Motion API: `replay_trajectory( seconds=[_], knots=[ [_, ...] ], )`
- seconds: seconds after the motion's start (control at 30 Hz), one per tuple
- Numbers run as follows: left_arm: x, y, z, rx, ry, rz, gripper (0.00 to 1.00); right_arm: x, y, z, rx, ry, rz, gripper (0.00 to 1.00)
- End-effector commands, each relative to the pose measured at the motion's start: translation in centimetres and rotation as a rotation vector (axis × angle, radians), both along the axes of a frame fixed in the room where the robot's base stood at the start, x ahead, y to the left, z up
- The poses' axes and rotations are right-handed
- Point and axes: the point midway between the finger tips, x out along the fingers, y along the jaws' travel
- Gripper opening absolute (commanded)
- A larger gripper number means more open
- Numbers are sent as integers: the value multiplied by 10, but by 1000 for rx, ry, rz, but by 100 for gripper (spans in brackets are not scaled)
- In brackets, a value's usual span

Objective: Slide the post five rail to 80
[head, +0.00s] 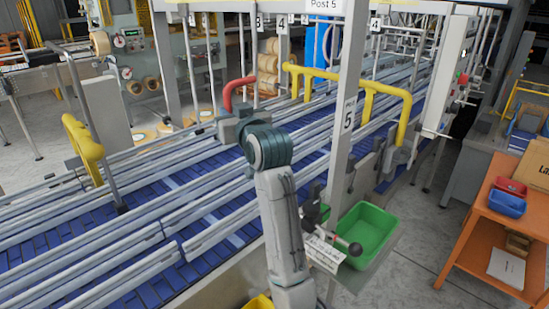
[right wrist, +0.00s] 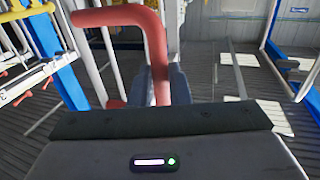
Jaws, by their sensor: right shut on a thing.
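The post five column (head: 348,115) carries a "5" label, with a "Post 5" sign (head: 323,5) above. A red bent handle (head: 238,88) stands over the conveyor rails, left of this column. My right gripper (head: 236,122) is at the handle's lower end and shut on it. In the right wrist view the red handle (right wrist: 150,22) rises and bends left, its lower part between my right gripper's fingers (right wrist: 162,85). Long metal guide rails (head: 205,245) run along the blue belts. A black lever with a knob (head: 354,249) sits beside a white printed plate (head: 325,252), too small to read. My left gripper is out of view.
Yellow handles stand at the left (head: 85,145) and right (head: 385,95) over the rails. A green bin (head: 368,232) is beside the column. An orange cart (head: 480,235) with a blue bin (head: 506,203) stands right. Grey floor lies between.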

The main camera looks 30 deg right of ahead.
Motion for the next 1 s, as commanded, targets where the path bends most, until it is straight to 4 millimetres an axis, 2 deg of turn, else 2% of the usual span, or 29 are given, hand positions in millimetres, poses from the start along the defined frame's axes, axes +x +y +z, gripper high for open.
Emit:
replay_trajectory(
  seconds=[0.73, 0.77, 0.9, 1.0],
  knots=[
    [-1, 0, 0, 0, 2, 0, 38, -9, -3, -1, 0, 2, 0, 0],
    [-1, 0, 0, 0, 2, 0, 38, -9, -3, -1, 0, 2, 0, 18],
    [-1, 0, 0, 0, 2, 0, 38, -9, -3, -1, 0, 1, 0, 44],
    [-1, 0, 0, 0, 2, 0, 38, -9, -3, 0, 0, 1, 0, 44]
  ],
)
